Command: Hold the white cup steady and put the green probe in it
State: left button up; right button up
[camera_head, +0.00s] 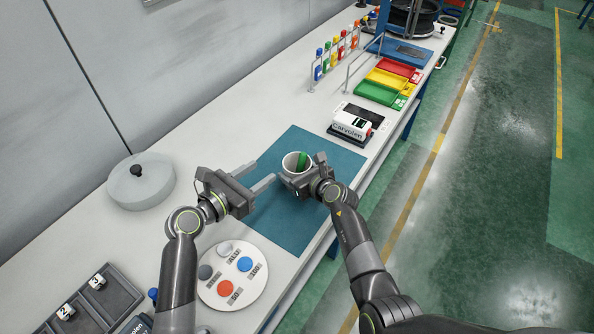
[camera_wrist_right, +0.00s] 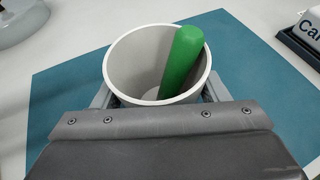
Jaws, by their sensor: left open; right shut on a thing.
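The white cup (camera_head: 290,160) stands on the blue-green mat (camera_head: 287,216), and it also shows in the right wrist view (camera_wrist_right: 126,65). The green probe (camera_wrist_right: 183,62) is inside the cup, leaning against its right wall with its rounded top above the rim; it also shows in the head view (camera_head: 303,160). My right gripper (camera_head: 302,172) is shut on the cup, with a finger on each side of it. My left gripper (camera_head: 262,175) is open and empty, left of the cup and apart from it. The lower end of the probe is partly hidden inside the cup.
A white device (camera_head: 351,124) stands beyond the mat. Red, yellow and green trays (camera_head: 378,93) and a rack of colored bottles (camera_head: 337,55) are farther back. A round lidded container (camera_head: 141,184) is at the left. A round button plate (camera_head: 240,290) lies near the front.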

jog(key=o, duration=1)
jog(key=shift+o, duration=0.2)
jog(key=v, duration=1.2)
